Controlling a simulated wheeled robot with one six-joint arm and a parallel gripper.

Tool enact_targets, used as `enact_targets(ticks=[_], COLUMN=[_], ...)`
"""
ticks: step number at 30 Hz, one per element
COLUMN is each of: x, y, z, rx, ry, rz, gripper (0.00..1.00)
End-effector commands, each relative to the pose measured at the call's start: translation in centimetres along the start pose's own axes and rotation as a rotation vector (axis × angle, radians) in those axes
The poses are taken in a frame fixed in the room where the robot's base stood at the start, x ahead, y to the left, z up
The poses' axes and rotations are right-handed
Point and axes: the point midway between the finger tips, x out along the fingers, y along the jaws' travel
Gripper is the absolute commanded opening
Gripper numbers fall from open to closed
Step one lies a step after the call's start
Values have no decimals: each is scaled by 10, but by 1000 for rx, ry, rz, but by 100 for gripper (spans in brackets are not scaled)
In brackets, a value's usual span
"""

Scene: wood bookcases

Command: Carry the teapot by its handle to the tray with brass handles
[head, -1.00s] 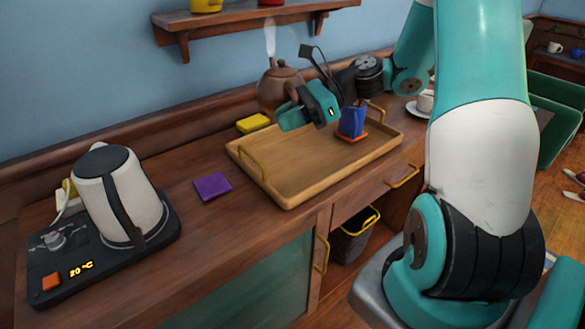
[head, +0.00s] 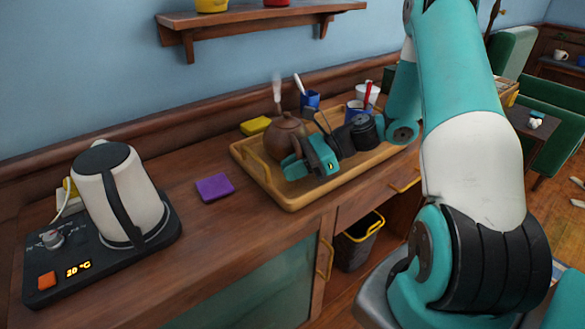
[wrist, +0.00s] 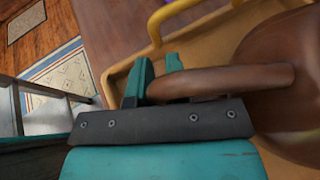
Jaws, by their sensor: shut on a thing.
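The brown teapot (head: 284,143) is over the left half of the wooden tray (head: 291,198), and its lower part is partly hidden by my gripper. I cannot tell whether its base touches the tray. My gripper (head: 298,169) is at the teapot's right front side. In the wrist view, my gripper's teal fingers (wrist: 153,80) are shut on the brown handle (wrist: 225,80), with the teapot's body (wrist: 295,110) at the right. A brass handle of the tray (wrist: 172,12) shows above the fingers in the wrist view.
A kettle (head: 148,195) stands on a black base with a display at the left. A purple cloth (head: 214,187) and a yellow sponge (head: 256,125) lie near the tray. A wall shelf (head: 255,18) hangs above.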

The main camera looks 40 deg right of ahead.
Motion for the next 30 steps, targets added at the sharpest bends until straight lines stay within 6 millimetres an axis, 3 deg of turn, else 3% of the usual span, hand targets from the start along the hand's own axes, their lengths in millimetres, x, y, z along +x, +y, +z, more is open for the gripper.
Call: enact_targets(ticks=[6,7,10,20,23,30], x=[1,1,1,0,-12,-64], y=[0,0,0,0,-1,-1], z=[-1,-2,-2,1,1,1], rx=[-3,1,0,-1,0,-1], ry=[-2,0,0,0,0,1], rz=[-1,0,0,0,-3,-6], gripper=[0,18,41,41,41,41])
